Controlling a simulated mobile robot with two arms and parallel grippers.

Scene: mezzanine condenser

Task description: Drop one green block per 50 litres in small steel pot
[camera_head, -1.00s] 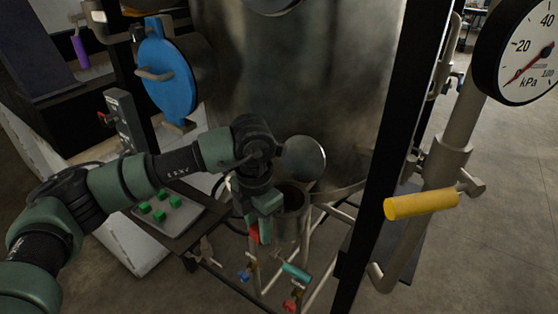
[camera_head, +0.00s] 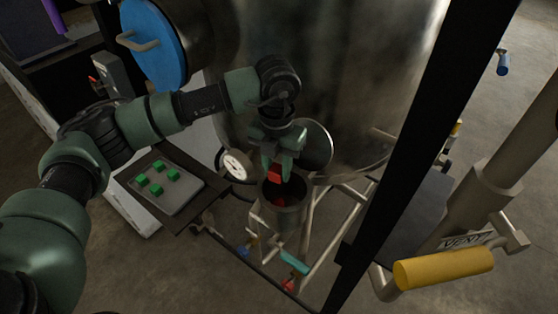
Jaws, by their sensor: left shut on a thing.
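My left gripper (camera_head: 280,169) points down just above the mouth of the small steel pot (camera_head: 291,216). It is shut on a small red block (camera_head: 274,174), which hangs at the pot's opening. Some red also shows inside the pot; I cannot tell whether it is another block or a reflection. Several green blocks (camera_head: 157,188) sit on a grey tray (camera_head: 182,198) to the left. The pot's round lid (camera_head: 318,146) stands open behind it. My right gripper is not in view.
A large steel vessel (camera_head: 340,70) stands behind the pot. A black post (camera_head: 424,130) rises to the right, with a yellow handle (camera_head: 443,268) beyond it. A small white dial (camera_head: 237,164) and a teal valve handle (camera_head: 294,262) are near the pot.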

